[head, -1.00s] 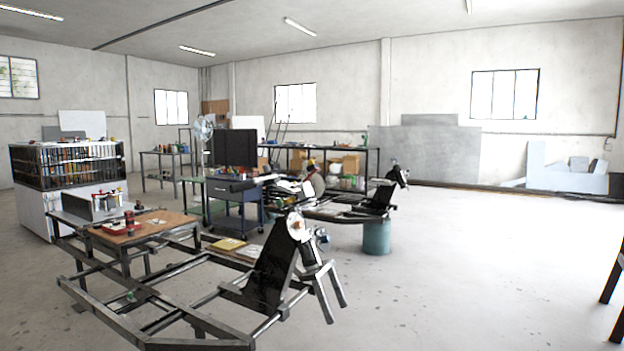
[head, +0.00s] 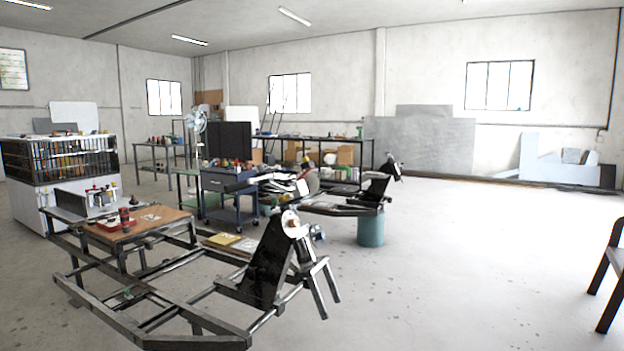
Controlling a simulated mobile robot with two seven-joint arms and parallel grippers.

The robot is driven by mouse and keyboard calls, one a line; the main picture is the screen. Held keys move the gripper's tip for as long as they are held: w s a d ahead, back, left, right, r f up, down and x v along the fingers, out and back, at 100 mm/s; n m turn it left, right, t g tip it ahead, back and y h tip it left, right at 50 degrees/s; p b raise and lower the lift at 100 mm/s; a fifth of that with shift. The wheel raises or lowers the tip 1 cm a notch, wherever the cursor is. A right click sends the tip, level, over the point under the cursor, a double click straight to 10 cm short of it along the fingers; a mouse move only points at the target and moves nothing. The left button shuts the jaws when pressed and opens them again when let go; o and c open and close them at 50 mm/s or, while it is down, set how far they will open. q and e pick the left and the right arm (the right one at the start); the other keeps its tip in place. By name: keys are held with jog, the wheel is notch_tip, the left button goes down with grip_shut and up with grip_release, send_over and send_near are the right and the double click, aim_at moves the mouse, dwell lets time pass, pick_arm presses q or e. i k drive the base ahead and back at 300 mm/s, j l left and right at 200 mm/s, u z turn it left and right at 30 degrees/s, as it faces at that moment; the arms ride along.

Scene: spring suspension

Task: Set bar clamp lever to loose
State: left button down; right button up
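A bar clamp and its lever cannot be picked out at this size. A dark metal frame (head: 200,322) stands low in the foreground, with a black upright plate (head: 264,262) and a round light-coloured part (head: 291,224) at its right end. A small wooden-topped table (head: 152,218) stands at the frame's left side. It carries a red tray (head: 117,225) and small items too small to name. Neither my left nor my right gripper is in view.
A blue-grey tool cart (head: 222,184) and a second frame on a teal drum (head: 371,229) stand behind. A dark chair-like piece (head: 610,262) is at the right edge. The floor (head: 470,250) between is open.

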aim_at(310, 168)
jog(key=i+l, duration=0.25)
jog(key=i, duration=0.25)
jog(key=i+l+z, duration=0.1)
jog(key=i+l, duration=0.2)
jog(key=i, duration=0.15)
jog(key=i+l, duration=0.2)
jog(key=i, duration=0.3)
jog(key=i+l+z, duration=0.1)
jog(key=i+l, duration=0.15)
jog(key=i, duration=0.25)
jog(key=i+l, duration=0.15)
jog(key=i, duration=0.35)
jog(key=l+z, duration=0.05)
